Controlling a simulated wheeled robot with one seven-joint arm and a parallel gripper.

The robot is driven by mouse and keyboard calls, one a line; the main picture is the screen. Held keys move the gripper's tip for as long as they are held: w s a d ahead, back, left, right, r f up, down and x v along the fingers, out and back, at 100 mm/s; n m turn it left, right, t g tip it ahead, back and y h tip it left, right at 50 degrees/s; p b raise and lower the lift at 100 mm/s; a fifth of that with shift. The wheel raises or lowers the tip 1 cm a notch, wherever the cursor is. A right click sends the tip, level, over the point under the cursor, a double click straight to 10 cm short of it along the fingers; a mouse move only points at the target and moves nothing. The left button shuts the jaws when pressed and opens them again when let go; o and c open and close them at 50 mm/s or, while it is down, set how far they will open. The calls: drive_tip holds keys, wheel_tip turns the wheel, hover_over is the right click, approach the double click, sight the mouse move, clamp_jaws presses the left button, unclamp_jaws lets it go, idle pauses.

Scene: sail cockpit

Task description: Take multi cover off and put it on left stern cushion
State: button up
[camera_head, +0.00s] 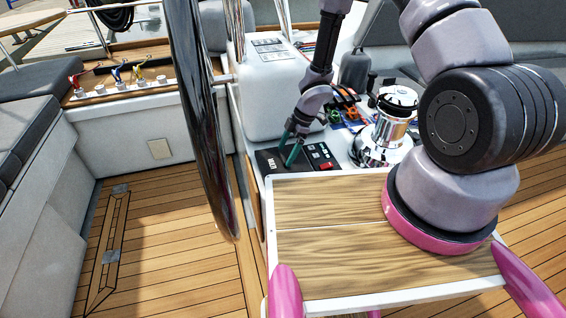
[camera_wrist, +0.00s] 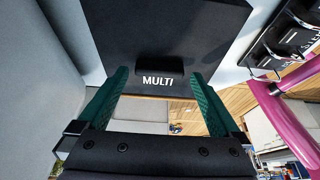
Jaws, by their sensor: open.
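My gripper (camera_head: 289,150) has green fingers and points down beside the white pod, near a black switch panel. In the wrist view my gripper (camera_wrist: 159,80) is open, its fingers on either side of the lettering; nothing is held. Whether the fingertips touch the cover is unclear. Dark grey cushions (camera_head: 22,127) line the left side; which one is the left stern cushion is uncertain.
The white pod (camera_head: 268,95) and a chrome winch (camera_head: 388,130) stand close around my gripper. A tall polished steering wheel rim (camera_head: 203,120) rises to its left. The wooden deck (camera_head: 165,235) is clear at left.

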drive_tip(key=shift+x, duration=0.85)
drive_tip(key=c, duration=1.2)
drive_tip(key=shift+c, duration=0.2)
